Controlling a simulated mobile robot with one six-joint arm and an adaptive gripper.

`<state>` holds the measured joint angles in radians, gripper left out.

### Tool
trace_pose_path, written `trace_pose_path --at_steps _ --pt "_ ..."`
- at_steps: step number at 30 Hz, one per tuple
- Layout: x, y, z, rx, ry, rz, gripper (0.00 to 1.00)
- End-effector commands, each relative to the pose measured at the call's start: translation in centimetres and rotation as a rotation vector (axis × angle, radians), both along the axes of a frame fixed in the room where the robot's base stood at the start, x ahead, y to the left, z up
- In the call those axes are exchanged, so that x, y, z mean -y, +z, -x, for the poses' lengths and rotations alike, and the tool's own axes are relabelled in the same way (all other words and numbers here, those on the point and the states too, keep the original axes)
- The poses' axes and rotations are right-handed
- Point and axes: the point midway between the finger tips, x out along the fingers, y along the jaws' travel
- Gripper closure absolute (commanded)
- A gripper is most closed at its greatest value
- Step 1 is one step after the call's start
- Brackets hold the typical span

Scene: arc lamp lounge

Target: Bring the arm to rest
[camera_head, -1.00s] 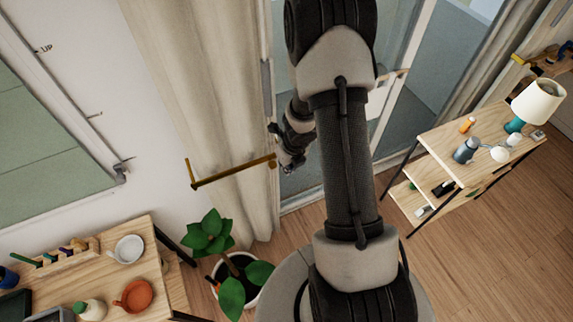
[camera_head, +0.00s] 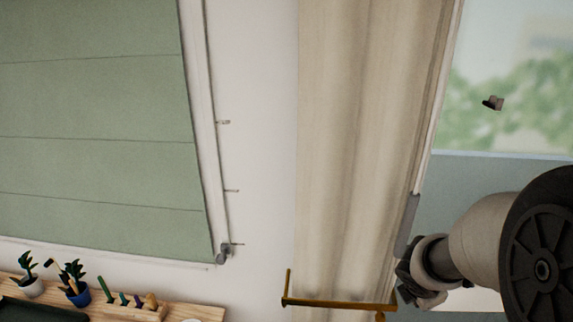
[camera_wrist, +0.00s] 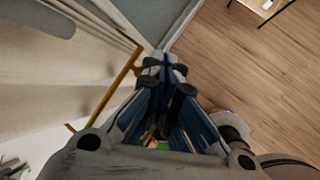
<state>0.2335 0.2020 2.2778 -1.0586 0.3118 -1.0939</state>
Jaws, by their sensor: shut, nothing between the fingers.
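My gripper (camera_wrist: 166,72) shows in the wrist view with its fingers shut and nothing between them. It points toward the top of that picture, beside a brass bar (camera_wrist: 112,88). In the head view my arm enters at the lower right, and its far end is close to the curtain's right edge. The fingers cannot be made out there.
The cream curtain (camera_head: 365,140) hangs beside the glass door (camera_head: 510,110). The brass bar (camera_head: 340,303) crosses its lower part in the head view. A wooden surface (camera_head: 190,312) with small potted plants is at lower left. Open wooden floor (camera_wrist: 240,65) shows in the wrist view.

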Motion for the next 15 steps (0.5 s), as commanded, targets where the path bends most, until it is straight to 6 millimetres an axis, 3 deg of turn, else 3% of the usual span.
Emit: trace_pose_path --at_steps 8,15 --pt "-5.1 -0.4 9.0 0.333 -0.787 -0.373 1.0" --pt "-12.2 -4.3 17.3 0.41 -1.34 -0.784 1.0"
